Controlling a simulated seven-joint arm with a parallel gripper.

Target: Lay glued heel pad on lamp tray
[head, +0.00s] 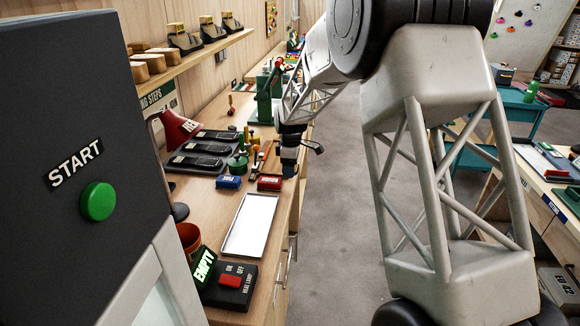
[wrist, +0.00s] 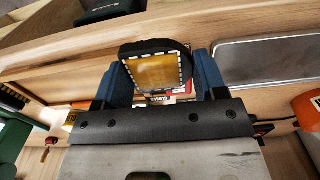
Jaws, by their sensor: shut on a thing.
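The heel pad (wrist: 158,72) is black with a glossy amber face edged by a dashed white outline. In the wrist view it sits between the two blue fingers of my gripper (wrist: 160,66), which is shut on it. The amber face is turned toward the wrist camera. In the head view my gripper (head: 289,166) is over the bench, beyond the tray's far end; the pad cannot be made out there. The lamp tray (head: 250,224) is a shallow, pale metal tray, empty, near the bench's front edge. Its corner shows at right in the wrist view (wrist: 275,52).
A heat lamp switch box (head: 231,284) with a red switch and a lit EMPTY sign (head: 203,268) stands near the tray. Blue (head: 229,182) and red (head: 269,182) boxes sit beyond it. Black shoe-like items (head: 200,148) lie left. A dark START cabinet (head: 75,130) fills the left foreground.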

